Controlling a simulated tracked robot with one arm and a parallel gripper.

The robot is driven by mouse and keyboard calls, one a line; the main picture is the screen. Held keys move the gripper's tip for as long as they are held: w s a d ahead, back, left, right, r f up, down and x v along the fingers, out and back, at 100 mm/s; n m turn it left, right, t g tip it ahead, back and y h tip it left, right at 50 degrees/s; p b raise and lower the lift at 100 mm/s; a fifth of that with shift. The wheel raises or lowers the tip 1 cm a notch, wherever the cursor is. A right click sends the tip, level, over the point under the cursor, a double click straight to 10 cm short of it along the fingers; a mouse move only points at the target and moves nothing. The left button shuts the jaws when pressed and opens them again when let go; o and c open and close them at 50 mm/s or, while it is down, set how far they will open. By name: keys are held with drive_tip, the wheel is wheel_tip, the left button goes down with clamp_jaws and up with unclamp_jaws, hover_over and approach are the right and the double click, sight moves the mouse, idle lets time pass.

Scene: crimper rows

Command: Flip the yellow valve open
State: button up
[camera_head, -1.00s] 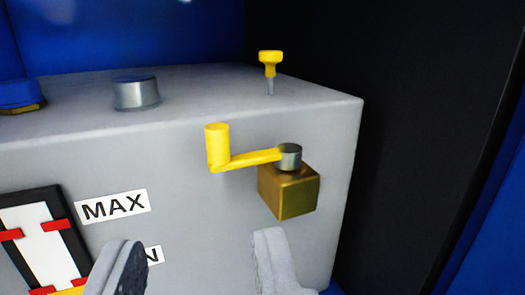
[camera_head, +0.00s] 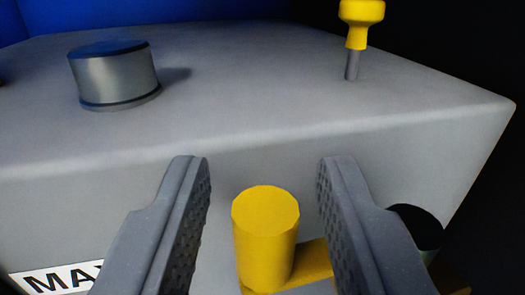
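The yellow valve handle (camera_head: 266,235) is an upright cylinder at the end of a yellow lever arm (camera_head: 312,262), in front of the grey box's front face. The arm runs right toward a dark round pivot cap (camera_head: 418,226), partly hidden behind my right finger. The brass valve block (camera_head: 450,276) barely shows at the lower right edge. My gripper (camera_head: 262,170) is open, with one finger on each side of the yellow cylinder. A gap shows between the cylinder and each finger.
The grey box (camera_head: 270,90) fills most of the view. On its top stand a metal cap (camera_head: 115,75) at the left and a yellow-topped pin (camera_head: 361,22) at the right. A white label (camera_head: 58,277) is at the lower left. Dark space lies to the right.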

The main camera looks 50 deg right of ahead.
drive_tip(key=shift+w+d+r, duration=0.1)
drive_tip(key=shift+w+d, duration=0.05)
drive_tip(key=shift+d, duration=0.05)
clamp_jaws()
drive_tip(key=shift+p, duration=0.45)
